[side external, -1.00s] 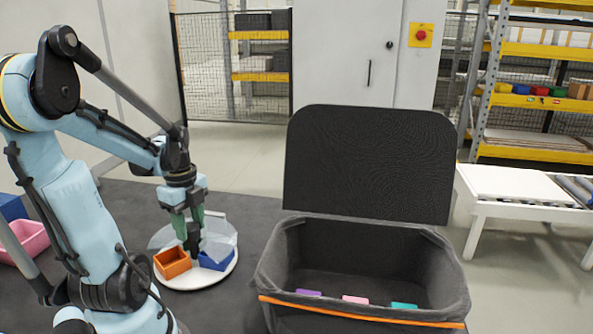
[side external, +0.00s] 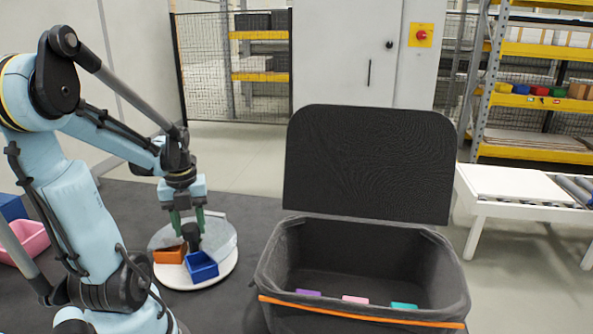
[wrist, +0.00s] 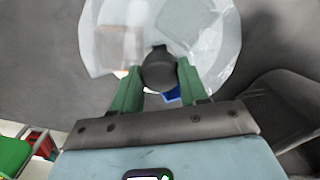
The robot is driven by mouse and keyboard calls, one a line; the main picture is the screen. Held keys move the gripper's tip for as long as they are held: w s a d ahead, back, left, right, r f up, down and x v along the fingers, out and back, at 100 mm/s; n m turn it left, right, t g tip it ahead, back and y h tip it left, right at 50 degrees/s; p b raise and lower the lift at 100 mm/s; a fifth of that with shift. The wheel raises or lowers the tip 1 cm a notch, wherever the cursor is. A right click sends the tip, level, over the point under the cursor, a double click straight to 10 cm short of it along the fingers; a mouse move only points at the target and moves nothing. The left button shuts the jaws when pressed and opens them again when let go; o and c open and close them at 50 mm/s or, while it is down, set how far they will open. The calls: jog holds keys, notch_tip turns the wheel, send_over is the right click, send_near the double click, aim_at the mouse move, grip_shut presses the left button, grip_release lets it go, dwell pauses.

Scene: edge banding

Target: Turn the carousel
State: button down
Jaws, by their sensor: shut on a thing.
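The carousel (side external: 225,270) is a round white turntable on the dark table, left of the black bin. An orange tray (side external: 170,255) and a blue tray (side external: 202,267) sit on it, with translucent grey covers or dividers (side external: 222,240) behind. A dark knob (side external: 191,236) stands at its centre. My gripper (side external: 187,226) points down and is shut on the knob. The wrist view shows the green fingers on both sides of the dark knob (wrist: 159,70).
A black-lined bin (side external: 360,275) with an upright lid stands right of the carousel, holding purple, pink and teal pieces. A pink tub (side external: 27,240) and a blue tub (side external: 12,207) are at the far left. Bare dark table (side external: 245,212) lies behind the carousel.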

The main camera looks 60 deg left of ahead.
jog(key=shift+m, duration=0.3)
jog(key=c, duration=0.6)
grip_release()
jog(key=shift+r, duration=0.1)
jog(key=shift+r, duration=5.95)
